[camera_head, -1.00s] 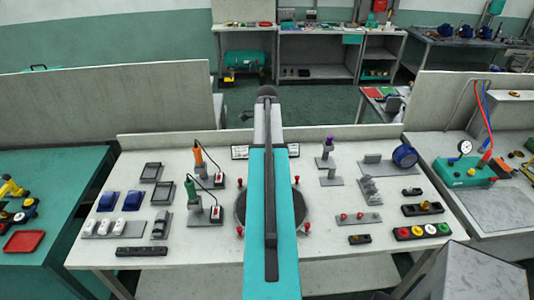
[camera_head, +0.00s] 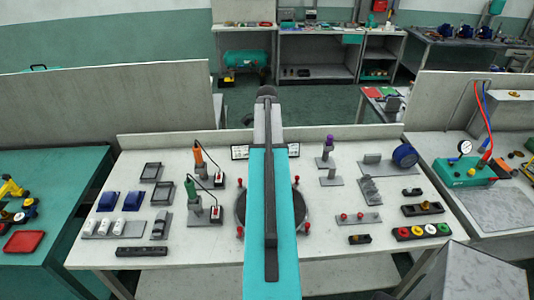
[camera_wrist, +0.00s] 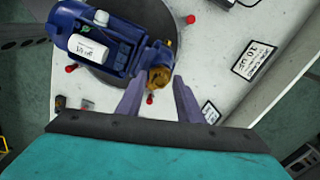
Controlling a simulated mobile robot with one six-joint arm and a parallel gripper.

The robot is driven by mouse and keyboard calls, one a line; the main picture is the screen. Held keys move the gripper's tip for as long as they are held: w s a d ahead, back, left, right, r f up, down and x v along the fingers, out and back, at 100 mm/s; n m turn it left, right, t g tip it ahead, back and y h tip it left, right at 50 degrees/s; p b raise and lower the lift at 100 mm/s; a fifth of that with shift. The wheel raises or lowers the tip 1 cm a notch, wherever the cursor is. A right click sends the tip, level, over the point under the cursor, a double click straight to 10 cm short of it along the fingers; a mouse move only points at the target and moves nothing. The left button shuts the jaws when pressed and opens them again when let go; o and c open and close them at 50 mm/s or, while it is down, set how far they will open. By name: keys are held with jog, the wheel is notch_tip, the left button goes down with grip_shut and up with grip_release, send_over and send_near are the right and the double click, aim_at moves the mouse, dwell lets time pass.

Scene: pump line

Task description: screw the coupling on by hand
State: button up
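In the wrist view a blue pump (camera_wrist: 118,47) with a white cap and a white label lies at the upper left on a dark round plate. A brass coupling (camera_wrist: 159,76) sits at the pump's right end. My gripper (camera_wrist: 158,82) has its two grey-purple fingers apart, with the tips on either side of the brass coupling. A gap shows between the fingers, and I see no clear contact with the brass. In the head view my arm hides the gripper, the pump and the coupling; the plate's rim (camera_head: 304,212) shows beside the arm.
Red knobs (camera_head: 239,231) stand around the plate. Green and orange-handled tools (camera_head: 191,190) on stands are to its left. A purple-topped stand (camera_head: 328,150), grey fixtures and a row of coloured caps (camera_head: 421,232) are to its right. Labels (camera_wrist: 253,57) lie near the bench's back edge.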

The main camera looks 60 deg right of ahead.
jog(key=shift+n, duration=0.3)
grip_shut()
jog(key=shift+m, duration=1.7)
jog(key=shift+m, duration=1.7)
jog(key=shift+m, duration=1.8)
